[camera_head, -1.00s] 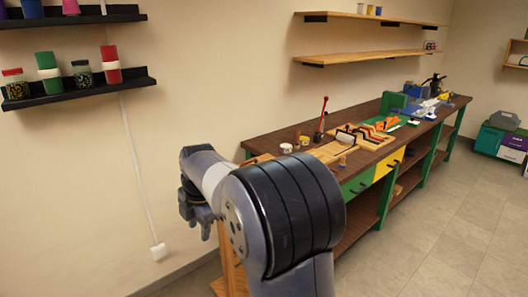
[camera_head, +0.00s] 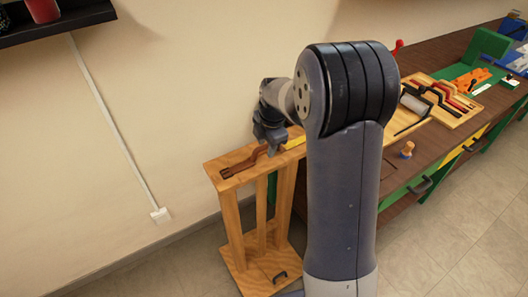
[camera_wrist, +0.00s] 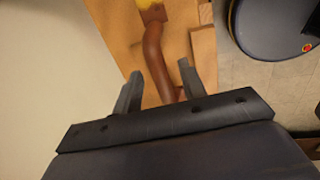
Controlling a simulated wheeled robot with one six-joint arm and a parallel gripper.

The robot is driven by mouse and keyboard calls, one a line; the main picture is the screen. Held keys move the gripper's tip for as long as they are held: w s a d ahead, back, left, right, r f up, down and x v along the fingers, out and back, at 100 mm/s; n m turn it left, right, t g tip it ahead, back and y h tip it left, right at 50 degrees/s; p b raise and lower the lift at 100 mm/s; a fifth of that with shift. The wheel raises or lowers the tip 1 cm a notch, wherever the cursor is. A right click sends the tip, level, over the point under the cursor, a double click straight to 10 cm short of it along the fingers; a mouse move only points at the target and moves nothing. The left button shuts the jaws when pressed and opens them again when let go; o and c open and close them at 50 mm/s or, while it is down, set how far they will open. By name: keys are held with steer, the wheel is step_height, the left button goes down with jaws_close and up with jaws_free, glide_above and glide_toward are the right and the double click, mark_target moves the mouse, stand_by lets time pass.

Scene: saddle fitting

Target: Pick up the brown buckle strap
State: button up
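The brown buckle strap (camera_head: 240,166) lies on the top of a tall wooden stand (camera_head: 215,163). In the wrist view the strap (camera_wrist: 153,48) is a reddish-brown curved piece that runs down between the fingers. My gripper (camera_head: 271,150) is over the stand's top at the strap's right end. In the wrist view my gripper (camera_wrist: 160,70) is open, with one finger on each side of the strap. I cannot tell how high the fingertips are above it. The strap's near end is hidden behind the gripper body.
A yellow piece (camera_head: 295,143) lies on the stand beyond the gripper. The workbench (camera_head: 400,172) stands to the right, with a wooden tray (camera_head: 462,113) of strap-like pieces and a roller. The wall is close behind the stand. Floor is clear at lower left.

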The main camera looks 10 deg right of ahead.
steer(key=shift+a+f, duration=0.1)
steer(key=shift+f, duration=0.4)
jaws_close()
